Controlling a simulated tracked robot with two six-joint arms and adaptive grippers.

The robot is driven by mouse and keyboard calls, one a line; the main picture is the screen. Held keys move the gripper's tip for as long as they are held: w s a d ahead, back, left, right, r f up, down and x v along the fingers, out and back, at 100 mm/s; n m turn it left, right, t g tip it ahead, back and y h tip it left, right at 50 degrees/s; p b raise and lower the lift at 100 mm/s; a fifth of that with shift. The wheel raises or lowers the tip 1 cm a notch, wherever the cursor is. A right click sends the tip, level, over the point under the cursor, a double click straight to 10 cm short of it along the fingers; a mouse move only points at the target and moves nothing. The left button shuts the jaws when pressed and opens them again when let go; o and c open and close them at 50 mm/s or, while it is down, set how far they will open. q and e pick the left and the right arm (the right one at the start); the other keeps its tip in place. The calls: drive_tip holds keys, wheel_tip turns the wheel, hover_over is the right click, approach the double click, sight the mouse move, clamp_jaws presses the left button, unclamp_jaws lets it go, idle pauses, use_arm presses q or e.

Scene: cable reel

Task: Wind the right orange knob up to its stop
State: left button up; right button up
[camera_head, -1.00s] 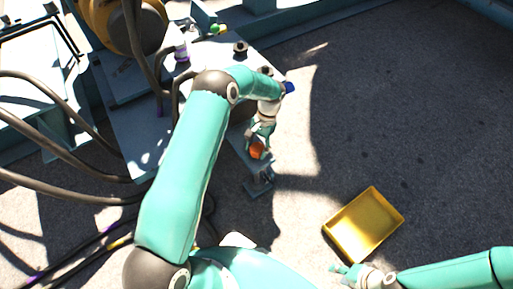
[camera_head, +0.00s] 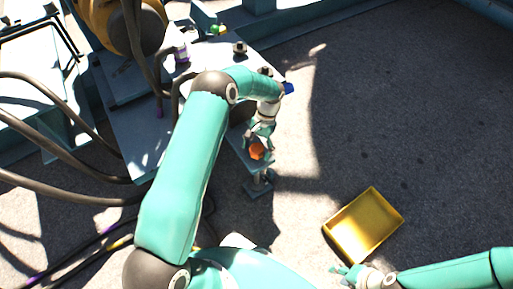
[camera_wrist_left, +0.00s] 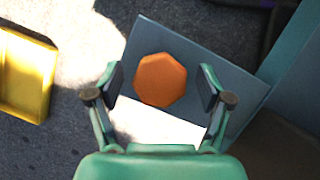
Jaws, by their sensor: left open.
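The orange knob (camera_head: 256,152) is a many-sided block on a small grey plate at the near end of the bench. In the left wrist view the orange knob (camera_wrist_left: 160,80) sits between the two fingers of my left gripper (camera_wrist_left: 163,88), with a gap on each side. The left gripper (camera_head: 261,144) is open and comes down on the knob from above. My right gripper (camera_head: 342,272) is low on the right, away from the knob, too small to tell if open.
A yellow tray (camera_head: 362,226) lies on the floor right of the knob. The grey bench (camera_head: 133,132) carries other fittings and dark cables. A blue knob (camera_head: 289,88) is at its right edge. Open floor (camera_head: 400,110) lies to the right.

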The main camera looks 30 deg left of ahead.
use_arm(q)
drive_tip(key=v, duration=1.2)
drive_tip(key=shift+w, duration=0.1)
